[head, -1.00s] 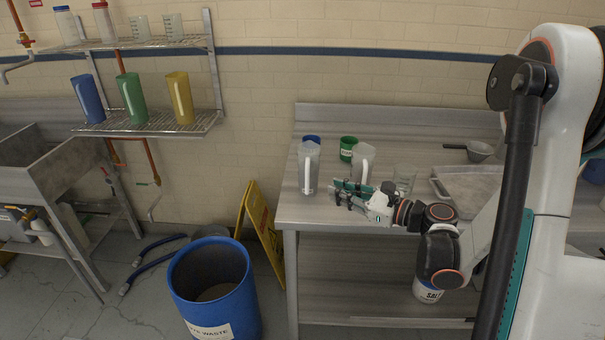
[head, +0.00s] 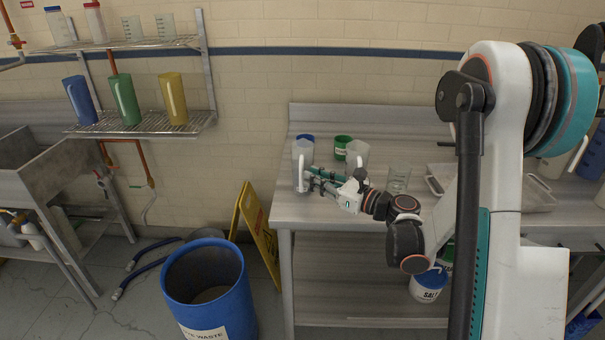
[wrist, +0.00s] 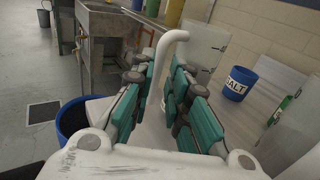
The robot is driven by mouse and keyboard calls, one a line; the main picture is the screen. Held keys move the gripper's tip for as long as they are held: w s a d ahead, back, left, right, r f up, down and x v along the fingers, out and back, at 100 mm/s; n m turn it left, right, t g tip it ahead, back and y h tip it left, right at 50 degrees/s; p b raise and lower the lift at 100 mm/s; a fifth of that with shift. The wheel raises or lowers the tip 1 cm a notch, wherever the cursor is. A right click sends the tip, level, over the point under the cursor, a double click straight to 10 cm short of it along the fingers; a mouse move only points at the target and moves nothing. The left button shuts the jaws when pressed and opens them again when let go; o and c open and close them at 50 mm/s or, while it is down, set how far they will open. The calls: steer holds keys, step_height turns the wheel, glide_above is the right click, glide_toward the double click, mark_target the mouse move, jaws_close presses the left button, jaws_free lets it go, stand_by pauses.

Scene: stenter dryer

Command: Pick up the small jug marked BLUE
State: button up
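A clear jug (head: 302,153) with a white handle stands at the left end of the steel table. A second clear jug (head: 357,152) stands just right of it. No BLUE marking is readable on either. My gripper (head: 311,180) is at the left jug's handle. In the wrist view, my open gripper (wrist: 160,88) has its teal fingers on either side of the white handle (wrist: 166,50), with a gap still between them. The handle's lower part is hidden by the fingers. The jug's clear body (wrist: 205,44) shows beyond.
A blue cup (wrist: 238,83) marked SALT and a green cup (head: 342,146) stand behind the jugs. A clear beaker (head: 398,176) is right of my gripper. A blue waste barrel (head: 205,290) and yellow sign (head: 259,235) stand left of the table. Coloured jugs stand on the wall shelf (head: 145,123).

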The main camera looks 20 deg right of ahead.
mark_target(301, 173)
steer(key=b+x, duration=0.2)
steer(key=x, duration=0.3)
steer(key=shift+s+f, duration=0.15)
jaws_close()
steer(key=shift+r, duration=0.25)
